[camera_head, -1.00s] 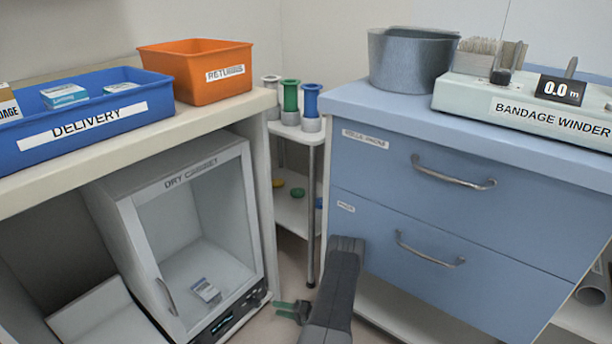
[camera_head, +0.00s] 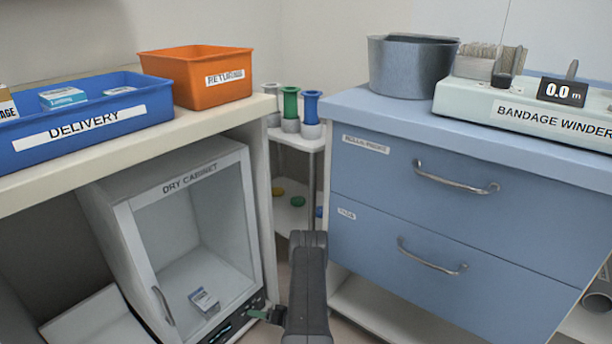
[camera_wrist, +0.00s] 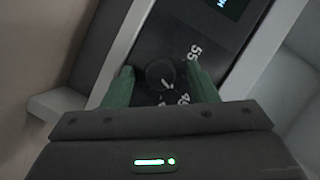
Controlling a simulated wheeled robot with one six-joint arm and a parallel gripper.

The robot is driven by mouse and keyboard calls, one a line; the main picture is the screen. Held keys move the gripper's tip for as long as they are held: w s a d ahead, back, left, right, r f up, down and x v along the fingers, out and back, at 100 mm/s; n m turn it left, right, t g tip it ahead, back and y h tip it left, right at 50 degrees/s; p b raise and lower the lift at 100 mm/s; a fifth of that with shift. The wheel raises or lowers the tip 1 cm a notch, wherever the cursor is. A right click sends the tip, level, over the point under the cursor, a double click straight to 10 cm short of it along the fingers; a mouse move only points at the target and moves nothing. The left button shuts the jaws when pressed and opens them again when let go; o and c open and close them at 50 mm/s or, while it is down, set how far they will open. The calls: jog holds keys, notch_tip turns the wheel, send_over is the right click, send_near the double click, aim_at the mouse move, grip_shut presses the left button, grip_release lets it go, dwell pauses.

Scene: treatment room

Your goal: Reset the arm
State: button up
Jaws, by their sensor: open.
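My gripper (camera_head: 260,314) is low at the lower right corner of the dry cabinet (camera_head: 190,176), by its dark control panel (camera_head: 232,326). Its green fingers are apart. In the wrist view, the fingers of my gripper (camera_wrist: 160,70) stand on either side of a round black knob (camera_wrist: 160,75) with a light pointer mark. I cannot tell whether they touch it. Numbers, including 55 and what looks like 45, are printed around the knob. Part of a lit display (camera_wrist: 232,6) shows at the top. My dark arm link rises in the middle of the head view.
A small box (camera_head: 204,301) lies inside the cabinet. Above are a blue delivery tray (camera_head: 150,108) and an orange bin (camera_head: 205,92). A blue drawer unit (camera_head: 450,215) stands right, carrying a grey pot (camera_head: 410,70) and bandage winder (camera_head: 530,105). A spool shelf (camera_head: 297,137) stands between.

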jog(key=shift+s+a+r+n+t+h, duration=0.1)
jog(key=shift+n+t+h, duration=0.5)
jog(key=shift+n, duration=0.65)
jog(key=shift+s+n+t+h, duration=0.1)
jog(key=shift+n+t+h, duration=0.3)
jog(key=shift+n+h, duration=0.65)
jog(key=shift+a+r+n+t+h, duration=0.1)
jog(key=shift+n+t+h, duration=0.35)
jog(key=shift+n, duration=1.05)
jog(key=shift+d, duration=0.1)
